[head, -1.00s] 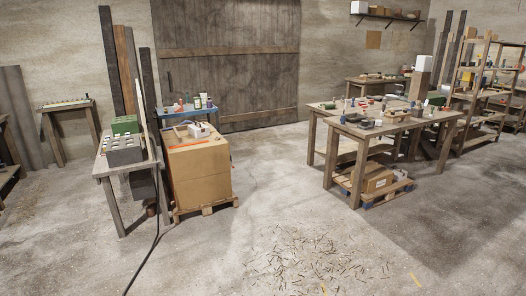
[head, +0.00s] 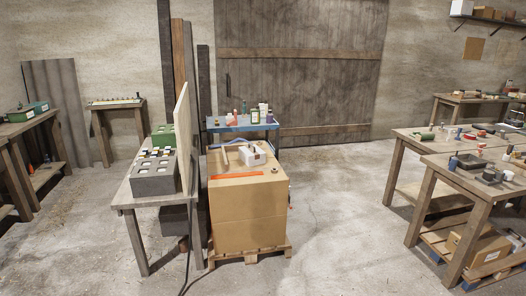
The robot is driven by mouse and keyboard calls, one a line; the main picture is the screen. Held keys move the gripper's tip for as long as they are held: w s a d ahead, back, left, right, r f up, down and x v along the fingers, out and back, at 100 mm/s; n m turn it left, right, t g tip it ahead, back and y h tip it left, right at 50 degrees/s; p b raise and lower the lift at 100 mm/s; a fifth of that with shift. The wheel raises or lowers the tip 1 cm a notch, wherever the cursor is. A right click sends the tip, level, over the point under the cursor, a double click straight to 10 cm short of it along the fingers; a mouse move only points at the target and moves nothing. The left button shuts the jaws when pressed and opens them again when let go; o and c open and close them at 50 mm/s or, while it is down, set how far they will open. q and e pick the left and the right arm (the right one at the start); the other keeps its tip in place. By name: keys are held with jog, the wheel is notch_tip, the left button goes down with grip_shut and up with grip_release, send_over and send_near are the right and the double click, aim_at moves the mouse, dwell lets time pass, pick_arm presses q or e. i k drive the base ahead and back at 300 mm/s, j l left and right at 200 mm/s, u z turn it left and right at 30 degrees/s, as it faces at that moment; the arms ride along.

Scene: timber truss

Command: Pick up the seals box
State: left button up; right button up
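No label reading seals can be made out, so I cannot tell for sure which box is the seals box. A small white box (head: 259,154) sits on top of a large cardboard box (head: 248,218), beside an orange strip (head: 236,175). A green box (head: 162,137) stands on the left workbench (head: 124,196), behind a grey block with square openings (head: 153,178). Another green box (head: 28,112) is on a bench at the far left. A brown carton (head: 482,250) lies on a pallet under the right table. Neither of my grippers is in view.
The large cardboard box stands on a wooden pallet (head: 249,255). A blue table (head: 243,127) with bottles is behind it. An upright pale board (head: 183,135) stands between bench and box. The concrete floor (head: 338,225) is clear between the box and the right tables (head: 447,169).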

aim_at(251, 155)
jog(key=i+l+z, duration=0.35)
jog(key=i, duration=0.6)
jog(key=i+z, duration=0.35)
jog(key=i, duration=0.6)
jog(key=i+j+z, duration=0.2)
jog(key=i+z, duration=0.15)
jog(key=i, duration=0.65)
jog(key=i+u, duration=0.2)
jog(key=i, duration=0.25)
jog(key=i+u, duration=0.15)
jog(key=i, duration=0.35)
jog(key=i+l+u, duration=0.2)
jog(key=i, duration=0.25)
jog(key=i+u, duration=0.15)
jog(key=i, duration=0.3)
jog(key=i+l+u, duration=0.2)
jog(key=i, duration=0.25)
jog(key=i+l+u, duration=0.15)
jog(key=i+l, duration=0.2)
jog(key=i, duration=0.1)
